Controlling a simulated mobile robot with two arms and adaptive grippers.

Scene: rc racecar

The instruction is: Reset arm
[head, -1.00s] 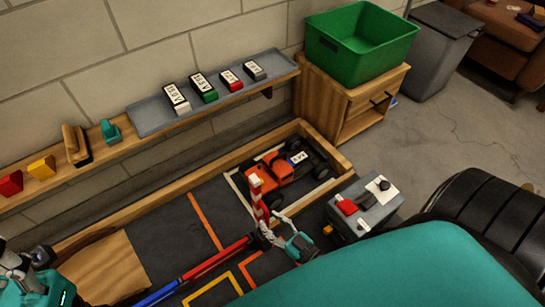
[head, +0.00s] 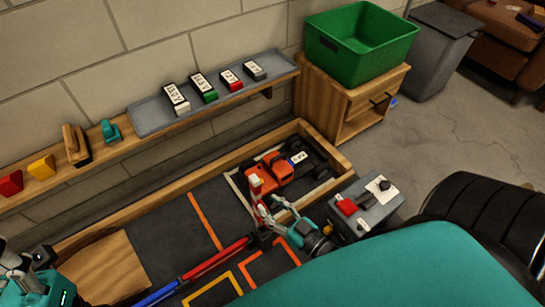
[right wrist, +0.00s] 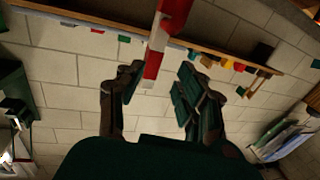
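My right gripper (head: 267,203) is in the lower middle of the head view, in front of a red-and-white striped post (head: 256,184). Its fingers are spread apart. In the right wrist view my right gripper (right wrist: 158,82) shows a clear gap between its fingers, and the striped post (right wrist: 158,45) stands beyond that gap. I see nothing held in it. Part of my left arm shows at the lower left edge of the head view; its fingers cannot be made out.
An orange-red RC car (head: 270,177) sits in the wood-edged track. A grey box with a red switch (head: 363,208) stands close to the right gripper. A barrier pole (head: 215,258) crosses the track. A shelf tray (head: 153,119) holds labelled packs. A green bin (head: 362,58) tops a wooden cabinet.

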